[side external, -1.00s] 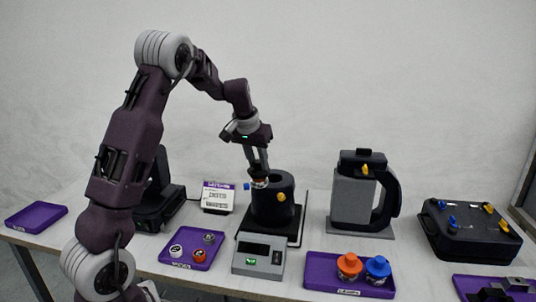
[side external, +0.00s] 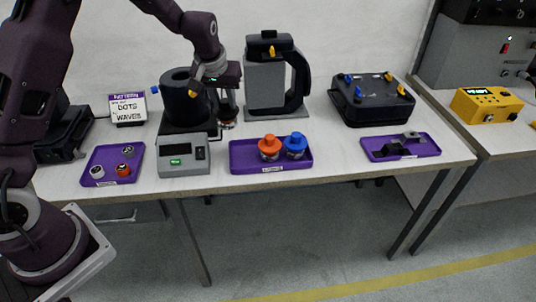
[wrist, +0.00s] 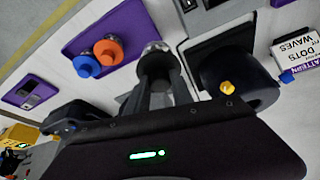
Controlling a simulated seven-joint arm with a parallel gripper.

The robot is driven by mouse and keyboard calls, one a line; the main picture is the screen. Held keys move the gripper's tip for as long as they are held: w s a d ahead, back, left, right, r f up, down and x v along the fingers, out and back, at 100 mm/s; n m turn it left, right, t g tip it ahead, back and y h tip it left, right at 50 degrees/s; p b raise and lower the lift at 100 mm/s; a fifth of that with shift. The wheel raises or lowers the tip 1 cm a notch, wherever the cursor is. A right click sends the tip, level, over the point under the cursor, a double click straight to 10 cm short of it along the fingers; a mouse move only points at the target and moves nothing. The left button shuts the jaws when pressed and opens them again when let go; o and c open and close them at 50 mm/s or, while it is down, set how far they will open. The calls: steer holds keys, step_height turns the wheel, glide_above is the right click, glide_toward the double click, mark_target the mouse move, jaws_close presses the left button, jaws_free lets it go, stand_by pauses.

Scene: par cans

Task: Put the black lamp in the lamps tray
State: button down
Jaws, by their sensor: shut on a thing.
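My gripper (side external: 228,107) is shut on the black lamp (side external: 228,124) and holds it upright just right of the black par can. In the wrist view the lamp's shiny end (wrist: 155,47) shows beyond my fingers (wrist: 157,75), which hide most of its body. The purple lamps tray (side external: 240,163) lies in front and to the right of my gripper; it also shows in the wrist view (wrist: 140,22). An orange lamp (side external: 269,150) and a blue lamp (side external: 295,146) stand in it. The tray's left part is bare.
The open par can (side external: 180,95) stands behind a grey device with a green display (side external: 184,160), left of my gripper. A tall grey-and-black unit with a handle (side external: 265,85) stands close on the right. Other purple trays (side external: 98,160) (side external: 430,148) lie at both sides.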

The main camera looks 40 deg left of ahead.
steer(key=d+f, duration=0.1)
steer(key=f, duration=0.3)
steer(key=w+d+f, duration=0.1)
steer(key=f, duration=0.3)
steer(key=d+f, duration=0.2)
steer(key=f, duration=0.2)
steer(key=shift+w, duration=0.2)
steer(key=c, duration=1.1)
jaws_free()
steer(key=shift+f, duration=0.1)
